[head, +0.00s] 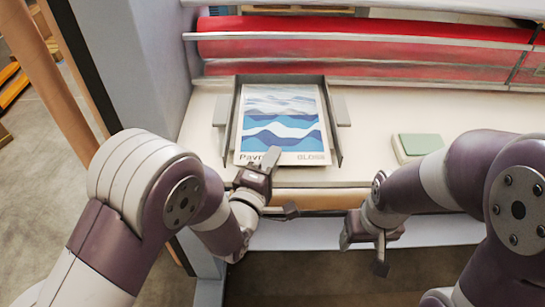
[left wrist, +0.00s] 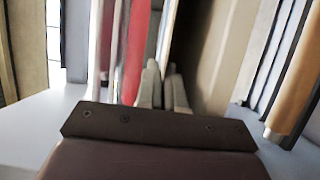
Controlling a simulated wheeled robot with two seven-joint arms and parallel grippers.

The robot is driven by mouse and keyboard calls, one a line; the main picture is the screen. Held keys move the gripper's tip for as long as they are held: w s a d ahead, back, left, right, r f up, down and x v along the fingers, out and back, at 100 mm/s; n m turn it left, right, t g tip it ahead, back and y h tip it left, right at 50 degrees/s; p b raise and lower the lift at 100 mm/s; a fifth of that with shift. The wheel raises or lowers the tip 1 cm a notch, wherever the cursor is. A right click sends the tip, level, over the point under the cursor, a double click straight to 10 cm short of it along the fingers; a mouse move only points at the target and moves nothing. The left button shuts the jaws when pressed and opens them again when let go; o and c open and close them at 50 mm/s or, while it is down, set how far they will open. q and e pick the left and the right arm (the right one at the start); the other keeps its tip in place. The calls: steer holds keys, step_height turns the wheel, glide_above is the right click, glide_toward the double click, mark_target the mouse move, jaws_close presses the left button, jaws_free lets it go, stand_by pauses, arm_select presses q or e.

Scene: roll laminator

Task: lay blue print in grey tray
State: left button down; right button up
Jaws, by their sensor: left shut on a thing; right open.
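The blue print (head: 283,106), a sheet with blue and white waves and lettering along its front edge, lies within the grey tray (head: 335,135). The tray's walls show at the left, back and right of the print. My left gripper (head: 268,158) is at the print's front edge, shut on it, and covers part of the lettering. In the left wrist view its fingers (left wrist: 163,88) are close together; the print cannot be made out clearly there. I cannot tell whether the print rests fully on the tray floor. My right gripper (head: 362,245) is open and empty, in front of the bench edge.
Red rollers (head: 370,48) with metal bars run across behind the tray. A pale block with a green top (head: 420,144) lies on the bench to the right. A grey side panel (head: 135,65) stands at the left. The bench between tray and green-topped block is clear.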

arm_select(q)
steer(key=shift+s+r, duration=0.1)
steer(key=shift+f, duration=0.2)
steer(key=c, duration=1.3)
jaws_free()
steer(key=shift+o, duration=0.2)
steer(key=shift+r, duration=0.1)
